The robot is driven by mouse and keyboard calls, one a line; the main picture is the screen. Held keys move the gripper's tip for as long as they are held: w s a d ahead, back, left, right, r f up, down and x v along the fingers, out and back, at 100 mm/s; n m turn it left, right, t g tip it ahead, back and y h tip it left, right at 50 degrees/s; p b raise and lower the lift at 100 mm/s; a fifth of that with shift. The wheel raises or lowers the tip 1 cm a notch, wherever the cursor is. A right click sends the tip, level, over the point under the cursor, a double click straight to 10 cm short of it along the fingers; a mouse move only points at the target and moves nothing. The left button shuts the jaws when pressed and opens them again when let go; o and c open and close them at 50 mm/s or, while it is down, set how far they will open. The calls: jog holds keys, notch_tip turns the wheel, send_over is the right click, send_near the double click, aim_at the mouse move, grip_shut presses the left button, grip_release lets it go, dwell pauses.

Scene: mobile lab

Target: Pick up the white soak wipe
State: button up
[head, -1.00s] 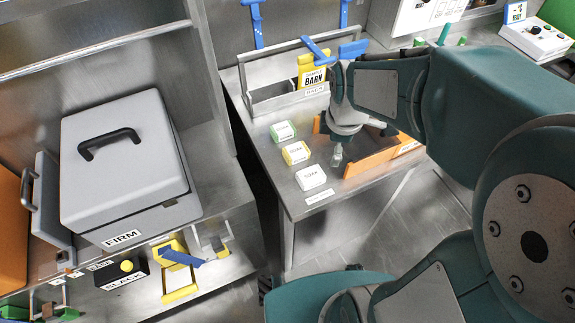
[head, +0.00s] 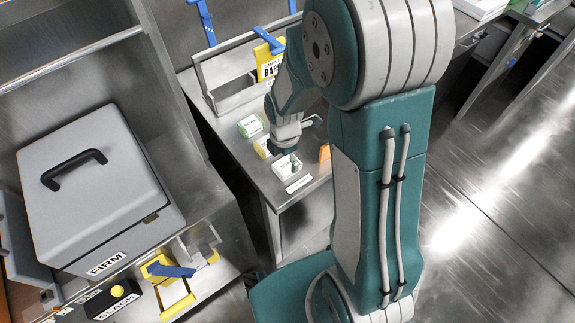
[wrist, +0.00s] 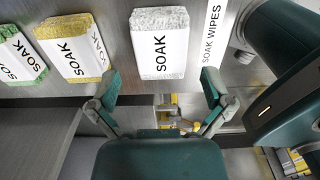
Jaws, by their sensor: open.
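The white soak wipe (wrist: 160,43) is a white block with a paper band reading SOAK. It lies on the metal table top in the wrist view, ahead of my open, empty gripper (wrist: 164,85) and between the lines of its two fingers. In the head view the white wipe (head: 287,165) is at the near end of the row, and my gripper (head: 293,160) is right above it, hiding part of it. I cannot tell the exact height gap.
A yellow wipe (wrist: 72,48) and a green wipe (wrist: 18,55) lie left of the white one. A SOAK WIPES label (wrist: 212,32) lies to its right. A metal tray (head: 232,95) and an orange thing (head: 325,153) are on the table. A grey FIRM case (head: 95,190) stands left.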

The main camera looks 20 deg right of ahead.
aim_at(284, 165)
jog(key=f, duration=0.3)
jog(key=shift+a, duration=0.35)
jog(key=shift+f, duration=0.3)
jog(key=shift+d+f, duration=0.1)
jog(key=shift+d, duration=0.35)
jog(key=c, duration=0.8)
jog(key=shift+a, duration=0.25)
jog(key=shift+c, duration=0.3)
